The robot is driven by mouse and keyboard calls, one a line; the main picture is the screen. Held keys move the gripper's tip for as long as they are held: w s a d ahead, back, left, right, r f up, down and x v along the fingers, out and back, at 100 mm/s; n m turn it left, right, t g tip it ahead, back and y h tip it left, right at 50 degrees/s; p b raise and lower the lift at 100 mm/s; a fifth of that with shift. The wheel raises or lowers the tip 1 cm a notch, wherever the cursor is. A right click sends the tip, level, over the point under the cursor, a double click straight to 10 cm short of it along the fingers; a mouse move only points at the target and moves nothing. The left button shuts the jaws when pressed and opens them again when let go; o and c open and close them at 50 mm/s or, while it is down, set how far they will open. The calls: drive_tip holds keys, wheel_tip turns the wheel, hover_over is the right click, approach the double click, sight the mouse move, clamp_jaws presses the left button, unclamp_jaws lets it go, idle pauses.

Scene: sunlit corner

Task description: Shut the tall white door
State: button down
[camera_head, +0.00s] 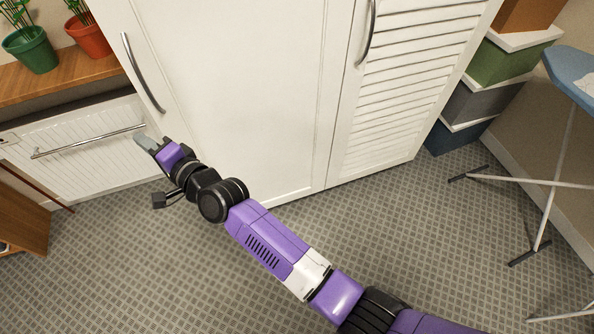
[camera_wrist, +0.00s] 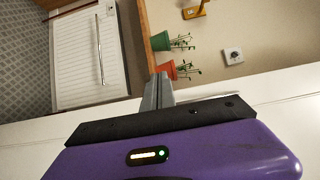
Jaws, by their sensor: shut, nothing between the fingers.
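The tall white door (camera_head: 235,80) is a plain panel with a curved metal handle (camera_head: 140,72) near its left edge. My gripper (camera_head: 143,141) is shut and empty. In the head view it appears near the door's left edge, below the handle. In the wrist view the grey fingers (camera_wrist: 158,90) point past a white surface (camera_wrist: 290,112), which looks like the door. I cannot tell whether they touch it, or how far the door stands open. My arm hides part of the door's lower left.
A louvred white door (camera_head: 405,90) stands to the right. A white panel with a bar (camera_head: 90,145) is low at left, under a wooden shelf (camera_head: 60,75) with a green pot (camera_head: 30,48) and an orange pot (camera_head: 88,36). Stacked boxes (camera_head: 490,95) and an ironing board (camera_head: 575,75) are at right.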

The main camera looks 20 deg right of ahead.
drive_tip(key=w+a+m+t+h+b, duration=0.1)
drive_tip(key=w+h, duration=0.3)
drive_tip(key=w, duration=1)
drive_tip(key=shift+a+m+t+b, duration=0.2)
drive_tip(key=shift+m+t+b, duration=0.3)
drive_tip(key=shift+m+b, duration=0.35)
drive_tip(key=shift+s, duration=0.1)
